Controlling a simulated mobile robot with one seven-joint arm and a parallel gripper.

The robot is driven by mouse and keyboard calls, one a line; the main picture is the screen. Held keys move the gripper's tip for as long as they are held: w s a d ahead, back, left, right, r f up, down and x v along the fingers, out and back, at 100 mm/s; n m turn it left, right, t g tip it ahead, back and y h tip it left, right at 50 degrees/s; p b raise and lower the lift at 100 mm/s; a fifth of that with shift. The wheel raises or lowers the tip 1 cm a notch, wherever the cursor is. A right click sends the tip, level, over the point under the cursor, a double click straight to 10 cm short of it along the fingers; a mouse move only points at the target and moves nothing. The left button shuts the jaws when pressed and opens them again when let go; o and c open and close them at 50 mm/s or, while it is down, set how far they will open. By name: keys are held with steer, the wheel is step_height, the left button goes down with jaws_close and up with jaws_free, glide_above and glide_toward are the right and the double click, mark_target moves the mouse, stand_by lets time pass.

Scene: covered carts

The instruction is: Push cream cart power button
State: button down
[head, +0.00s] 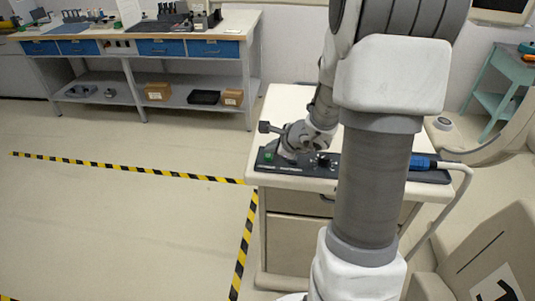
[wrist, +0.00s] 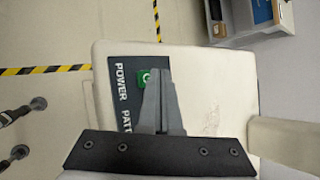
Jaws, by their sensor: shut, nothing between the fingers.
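The cream cart (head: 285,100) stands before me with a dark control panel (head: 345,165) along its near top edge. The green power button (head: 268,157) is at the panel's left end. In the head view the fingertips are hard to make out.
A blue handheld piece (head: 425,163) with a white cable lies at the panel's right end. A workbench (head: 140,47) with blue drawers stands at the back left. Yellow-black floor tape (head: 130,167) runs left of the cart. A beige chair-like piece (head: 480,255) is at the lower right.

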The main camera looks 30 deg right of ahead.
mark_target(271, 157)
steer(key=shift+r+p, duration=2.15)
steer(key=shift+r, duration=0.85)
